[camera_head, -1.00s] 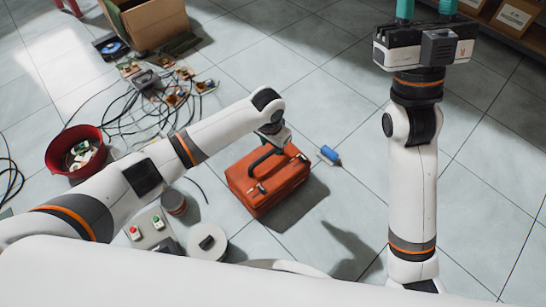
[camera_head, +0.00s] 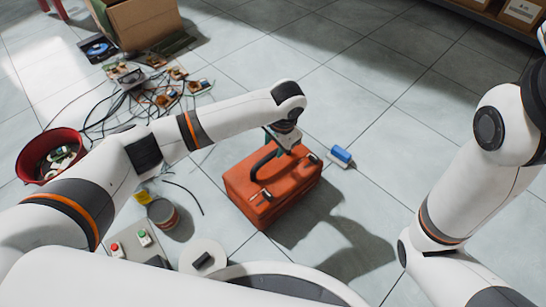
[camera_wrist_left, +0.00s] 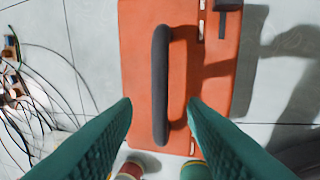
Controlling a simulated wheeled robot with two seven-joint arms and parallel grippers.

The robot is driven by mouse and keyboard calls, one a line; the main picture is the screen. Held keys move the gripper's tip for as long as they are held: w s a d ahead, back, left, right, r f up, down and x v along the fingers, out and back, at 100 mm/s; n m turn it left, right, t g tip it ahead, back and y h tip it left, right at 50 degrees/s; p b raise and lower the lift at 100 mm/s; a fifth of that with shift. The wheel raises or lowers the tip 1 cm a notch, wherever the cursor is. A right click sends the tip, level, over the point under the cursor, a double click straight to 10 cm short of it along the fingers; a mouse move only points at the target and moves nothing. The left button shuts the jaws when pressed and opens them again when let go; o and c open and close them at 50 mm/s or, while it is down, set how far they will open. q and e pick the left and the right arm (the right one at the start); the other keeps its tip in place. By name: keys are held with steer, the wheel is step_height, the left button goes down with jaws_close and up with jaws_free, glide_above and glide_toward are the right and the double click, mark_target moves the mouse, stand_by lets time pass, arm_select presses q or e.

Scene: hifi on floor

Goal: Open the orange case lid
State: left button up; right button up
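The orange case (camera_head: 275,201) lies shut on the tiled floor in the middle of the head view. It also fills the middle of the left wrist view (camera_wrist_left: 137,60). Its dark handle (camera_wrist_left: 160,85) runs along the top, with latches (camera_wrist_left: 201,28) on the case's right side in that view. My left gripper (camera_wrist_left: 160,103) is open above the case, its teal fingers on either side of the handle, apart from each other. In the head view its wrist hides part of the handle. My right arm (camera_head: 482,165) shows at the right, its gripper outside the picture.
A blue cylinder (camera_head: 341,156) lies just right of the case. A red bowl (camera_head: 32,158), cables and circuit boards lie at the left. A button box (camera_head: 130,247) and a round can (camera_head: 163,214) stand near my base.

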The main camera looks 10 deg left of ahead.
mark_target(272, 154)
arm_select(q)
steer(key=f, duration=0.1)
steer(key=f+b, duration=0.2)
steer(key=f, duration=0.1)
steer(key=shift+w+a+f, duration=0.1)
steer(key=shift+w+a, duration=0.2)
steer(key=shift+a, duration=0.05)
steer(key=shift+c, duration=0.2)
jaws_close()
